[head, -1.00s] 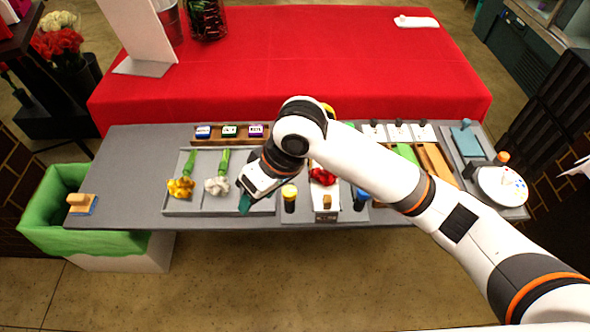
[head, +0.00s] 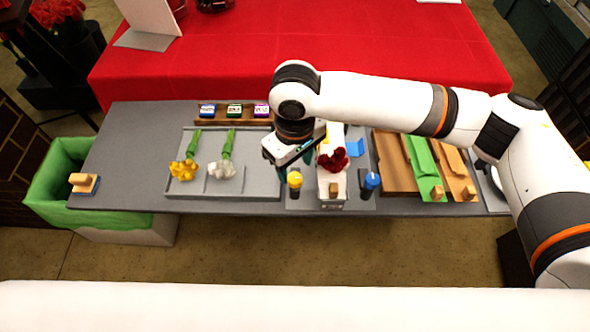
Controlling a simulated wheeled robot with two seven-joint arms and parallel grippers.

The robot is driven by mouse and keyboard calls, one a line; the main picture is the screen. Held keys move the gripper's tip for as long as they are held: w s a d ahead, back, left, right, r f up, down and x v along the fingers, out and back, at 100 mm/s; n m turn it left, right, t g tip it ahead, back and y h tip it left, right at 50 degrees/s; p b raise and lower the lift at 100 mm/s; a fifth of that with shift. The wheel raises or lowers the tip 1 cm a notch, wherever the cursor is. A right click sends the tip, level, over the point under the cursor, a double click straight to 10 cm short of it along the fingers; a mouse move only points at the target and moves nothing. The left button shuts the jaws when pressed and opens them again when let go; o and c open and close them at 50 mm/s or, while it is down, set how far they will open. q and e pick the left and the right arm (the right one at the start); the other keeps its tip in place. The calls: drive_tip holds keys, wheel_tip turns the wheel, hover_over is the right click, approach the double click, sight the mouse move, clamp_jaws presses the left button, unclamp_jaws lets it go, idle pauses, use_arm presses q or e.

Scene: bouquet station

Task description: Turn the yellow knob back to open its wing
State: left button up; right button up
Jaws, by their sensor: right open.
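The yellow knob (head: 295,180) stands on a dark post at the front of the grey table, left of a white cradle (head: 333,187) that holds a red flower (head: 333,160). A blue knob (head: 372,181) stands to the right of the cradle, with a flat blue piece (head: 355,147) behind it. My right gripper (head: 295,167) is open and empty, tilted downward just behind and above the yellow knob. I cannot tell whether a finger touches it. The yellow knob's wing is mostly or wholly hidden by the gripper and wrist. My left gripper is not in view.
A grey tray (head: 260,190) to the left holds a yellow flower (head: 184,170) and a white flower (head: 222,170). Wooden boards (head: 395,165) and a green piece (head: 422,165) lie to the right. A wooden stamp (head: 84,182) sits at the left end.

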sight(294, 177)
drive_tip(key=shift+f, duration=2)
drive_tip(key=c, duration=1)
drive_tip(key=shift+o, duration=0.2)
drive_tip(key=shift+r+n+p, duration=0.15)
drive_tip(key=shift+n+p, duration=0.7)
drive_tip(key=shift+p, duration=0.15)
drive_tip(key=shift+r+n+p, duration=0.15)
drive_tip(key=shift+n+p, duration=0.7)
drive_tip(key=shift+p, duration=0.1)
drive_tip(key=n+p, duration=0.3)
drive_tip(key=n, duration=0.1)
drive_tip(key=shift+n, duration=0.3)
drive_tip(key=n+p, duration=0.2)
drive_tip(key=n, duration=0.3)
drive_tip(key=shift+f, duration=0.1)
drive_tip(key=n+p, duration=0.1)
drive_tip(key=n, duration=0.4)
drive_tip(key=shift+f+n, duration=0.1)
drive_tip(key=shift+n, duration=0.2)
